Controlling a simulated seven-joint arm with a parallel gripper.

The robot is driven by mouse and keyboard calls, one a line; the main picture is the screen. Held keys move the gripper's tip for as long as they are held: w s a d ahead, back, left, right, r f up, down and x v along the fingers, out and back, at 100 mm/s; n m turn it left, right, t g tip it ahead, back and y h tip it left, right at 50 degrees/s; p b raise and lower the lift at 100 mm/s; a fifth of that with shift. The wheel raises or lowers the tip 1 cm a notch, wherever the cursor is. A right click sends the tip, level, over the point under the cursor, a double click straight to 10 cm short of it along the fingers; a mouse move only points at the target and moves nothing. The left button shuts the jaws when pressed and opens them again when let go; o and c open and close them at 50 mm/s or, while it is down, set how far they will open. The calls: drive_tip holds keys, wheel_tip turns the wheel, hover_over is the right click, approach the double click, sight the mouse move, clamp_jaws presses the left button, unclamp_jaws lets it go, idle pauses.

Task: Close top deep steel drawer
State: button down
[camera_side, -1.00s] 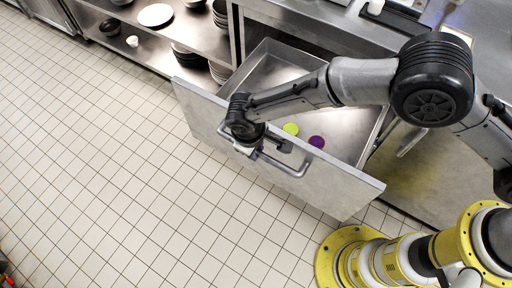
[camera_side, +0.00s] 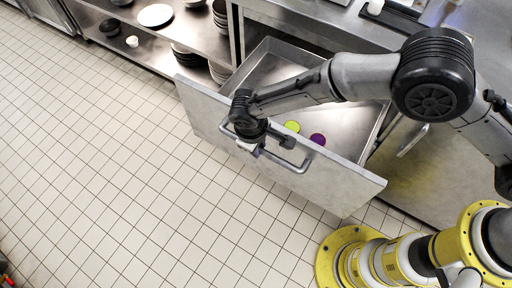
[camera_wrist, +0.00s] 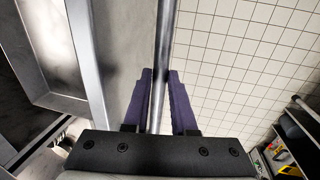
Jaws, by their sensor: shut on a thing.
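The deep steel drawer (camera_side: 190,92) stands pulled out from the counter, its long front panel facing the tiled floor. Its bar handle (camera_side: 292,166) runs along the outside of the front. My gripper (camera_side: 256,149) is at the left part of the handle. In the wrist view the purple fingers of my gripper (camera_wrist: 159,95) lie on both sides of the handle bar (camera_wrist: 163,40) and are shut on it. A yellow-green round thing (camera_side: 292,127) and a purple round thing (camera_side: 318,139) lie inside the drawer. My arm hides part of the drawer's inside.
Steel shelves (camera_side: 115,42) with plates and bowls stand to the left of the drawer. The steel counter top (camera_side: 300,12) lies behind it. The tiled floor (camera_side: 110,170) in front of the drawer is clear. My yellow base is at the lower right.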

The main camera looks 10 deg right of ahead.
drive_tip(key=w+d, duration=2.3)
drive_tip(key=shift+w+d+r, duration=0.1)
drive_tip(key=shift+w, duration=0.05)
drive_tip(key=c, duration=0.8)
unclamp_jaws()
drive_tip(key=shift+c, duration=0.2)
drive_tip(key=shift+o, duration=0.5)
wheel_tip(320, 180, up, 14)
drive_tip(key=s+a, duration=0.2)
drive_tip(key=shift+f, duration=0.25)
